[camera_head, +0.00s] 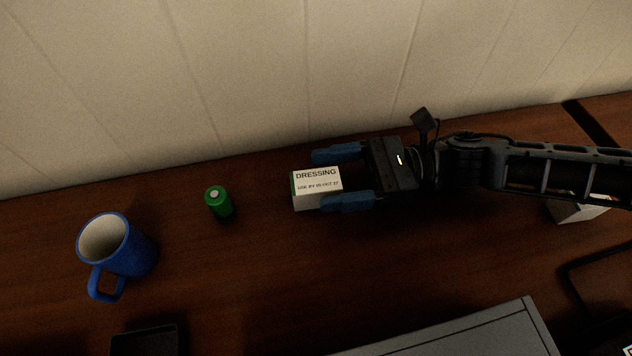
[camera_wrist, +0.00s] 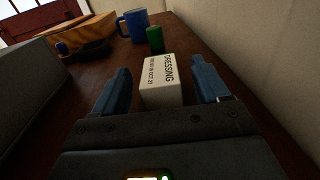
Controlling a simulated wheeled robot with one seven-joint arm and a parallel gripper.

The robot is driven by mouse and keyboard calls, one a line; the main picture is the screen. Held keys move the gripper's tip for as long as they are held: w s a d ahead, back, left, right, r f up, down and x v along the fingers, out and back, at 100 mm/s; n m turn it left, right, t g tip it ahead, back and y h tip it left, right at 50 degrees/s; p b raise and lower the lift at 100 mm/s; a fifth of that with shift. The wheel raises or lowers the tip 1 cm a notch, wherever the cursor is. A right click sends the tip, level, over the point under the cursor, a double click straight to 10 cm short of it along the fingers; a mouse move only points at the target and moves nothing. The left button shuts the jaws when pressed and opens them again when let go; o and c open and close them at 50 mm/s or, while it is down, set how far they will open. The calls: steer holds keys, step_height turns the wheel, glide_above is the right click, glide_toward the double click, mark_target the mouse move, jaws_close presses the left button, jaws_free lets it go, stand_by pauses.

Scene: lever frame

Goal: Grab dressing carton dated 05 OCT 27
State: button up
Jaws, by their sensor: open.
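A white dressing carton (camera_head: 317,186) with a green left edge stands on the brown wooden surface. Its label reads "DRESSING, USE BY 05 OCT 27". My gripper (camera_head: 335,178) is open, with one blue finger on each side of the carton's right part. In the head view the near finger overlaps the carton's lower right corner. In the wrist view the carton (camera_wrist: 161,80) stands between the open fingers (camera_wrist: 163,82), with a gap showing on both sides. I cannot tell from the head view whether a finger touches it.
A green cylinder (camera_head: 219,202) and a blue mug (camera_head: 118,247) stand to the left. A white box (camera_head: 580,211) lies partly under my arm at the right. A grey panel (camera_head: 455,335) and a dark tray (camera_head: 145,341) are at the front. A pale wall (camera_head: 250,80) rises behind.

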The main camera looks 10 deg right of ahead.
mark_target(304, 182)
steer(key=shift+w+a+p, duration=0.1)
steer(key=shift+a+p, duration=0.35)
steer(key=shift+a, duration=1.85)
steer(key=shift+c, duration=0.4)
steer(key=c, duration=1)
steer(key=shift+o, duration=0.2)
steer(key=shift+r, duration=0.15)
